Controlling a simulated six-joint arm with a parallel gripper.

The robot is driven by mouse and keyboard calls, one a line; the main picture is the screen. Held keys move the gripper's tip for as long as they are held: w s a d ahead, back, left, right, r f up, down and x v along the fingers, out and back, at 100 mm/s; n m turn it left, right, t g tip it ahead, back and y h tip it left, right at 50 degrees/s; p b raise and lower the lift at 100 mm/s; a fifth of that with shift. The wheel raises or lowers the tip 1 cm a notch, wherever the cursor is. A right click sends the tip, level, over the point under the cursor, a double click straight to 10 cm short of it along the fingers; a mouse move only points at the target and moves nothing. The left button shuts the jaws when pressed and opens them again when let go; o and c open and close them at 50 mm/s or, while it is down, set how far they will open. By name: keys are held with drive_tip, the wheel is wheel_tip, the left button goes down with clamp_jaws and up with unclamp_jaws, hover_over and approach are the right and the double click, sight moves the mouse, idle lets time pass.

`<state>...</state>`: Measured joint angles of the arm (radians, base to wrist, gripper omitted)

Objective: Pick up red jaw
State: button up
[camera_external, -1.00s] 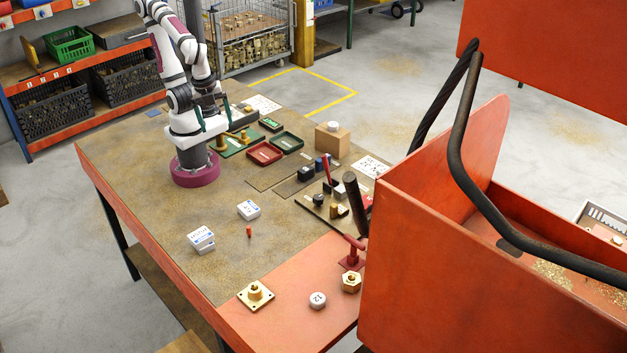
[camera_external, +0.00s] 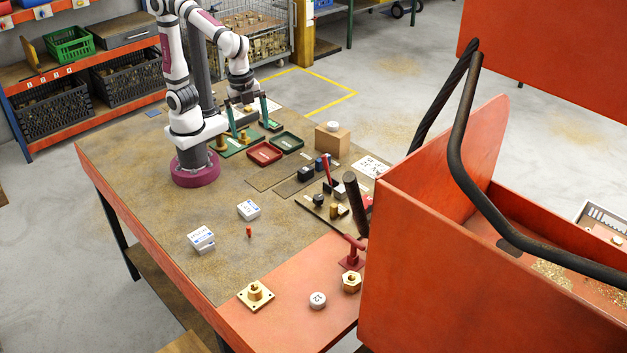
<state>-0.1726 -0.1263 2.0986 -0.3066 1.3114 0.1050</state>
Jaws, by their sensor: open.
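My gripper (camera_external: 248,114) is open, its two green fingers pointing down above the back of the workbench, near the green tray (camera_external: 231,152) with brass parts. Nothing shows between the fingers. I cannot tell for certain which piece is the red jaw. A small red-orange piece (camera_external: 249,231) stands alone on the brown mat, well in front of the gripper. A slim red upright part (camera_external: 326,172) stands among small fixtures at the right. A red stand with a lever (camera_external: 351,257) is at the bench's right edge.
A dark red tray (camera_external: 264,153) and a dark green tray (camera_external: 287,141) lie near the gripper. The big orange bin (camera_external: 440,260) blocks the right side.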

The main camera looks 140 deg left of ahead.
drive_tip(key=w+a+n, duration=0.1)
drive_tip(key=w+a, duration=0.4)
drive_tip(key=w, duration=0.5)
drive_tip(key=n+t, duration=0.2)
drive_tip(key=n, duration=0.1)
approach(364, 201)
drive_tip(key=shift+t+h, duration=0.3)
drive_tip(key=shift+h, duration=0.1)
drive_tip(key=x, duration=0.6)
drive_tip(key=a+x, duration=0.1)
drive_tip(key=x, duration=0.3)
drive_tip(key=shift+s+f, duration=0.2)
drive_tip(key=shift+s, duration=0.1)
drive_tip(key=shift+d, duration=0.1)
clamp_jaws()
